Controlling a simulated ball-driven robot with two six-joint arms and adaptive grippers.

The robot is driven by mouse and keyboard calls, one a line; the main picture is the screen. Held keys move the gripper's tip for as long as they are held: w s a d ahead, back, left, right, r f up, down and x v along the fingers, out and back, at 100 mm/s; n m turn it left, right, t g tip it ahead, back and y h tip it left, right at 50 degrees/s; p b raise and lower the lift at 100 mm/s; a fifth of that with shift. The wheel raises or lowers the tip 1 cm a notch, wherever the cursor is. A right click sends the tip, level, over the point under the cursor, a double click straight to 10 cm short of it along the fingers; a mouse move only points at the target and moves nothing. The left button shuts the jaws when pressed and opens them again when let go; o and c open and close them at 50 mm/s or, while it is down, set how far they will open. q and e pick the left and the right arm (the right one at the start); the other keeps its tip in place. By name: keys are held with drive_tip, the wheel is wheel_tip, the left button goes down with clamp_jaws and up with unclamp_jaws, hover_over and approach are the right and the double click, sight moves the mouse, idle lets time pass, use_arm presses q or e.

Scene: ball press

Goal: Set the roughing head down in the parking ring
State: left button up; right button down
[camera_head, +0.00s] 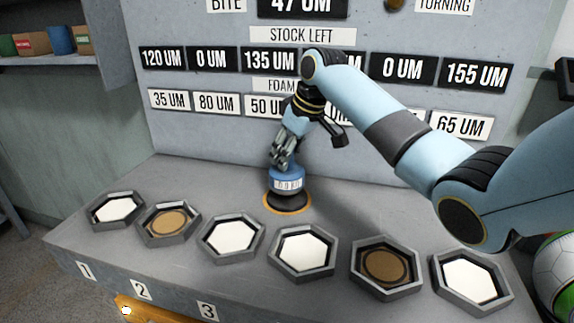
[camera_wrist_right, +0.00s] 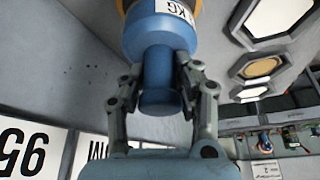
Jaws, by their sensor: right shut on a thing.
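The roughing head (camera_head: 288,182) is a blue cylinder with a white label and a dark lower part, upright at the back middle of the bench. My right gripper (camera_head: 281,160) is above it, shut on its narrow blue stem. In the right wrist view my gripper's two fingers (camera_wrist_right: 166,88) flank the blue stem of the roughing head (camera_wrist_right: 157,40). An orange rim, which looks like the parking ring (camera_head: 288,212), shows around the foot of the head. Whether the head rests fully in it, I cannot tell. My left gripper is not in view.
Several grey hexagonal trays, such as the white-padded one (camera_head: 303,250) and the brown-padded one (camera_head: 387,266), line the front of the bench (camera_head: 150,190). A panel with number plates (camera_head: 270,60) stands behind. A ball (camera_head: 555,272) is at the right edge.

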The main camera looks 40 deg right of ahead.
drive_tip(key=shift+f, duration=1.3)
drive_tip(key=shift+f, duration=0.1)
drive_tip(key=c, duration=1)
unclamp_jaws()
drive_tip(key=shift+s+f, duration=0.1)
drive_tip(key=shift+o, duration=0.2)
drive_tip(key=v, duration=1.2)
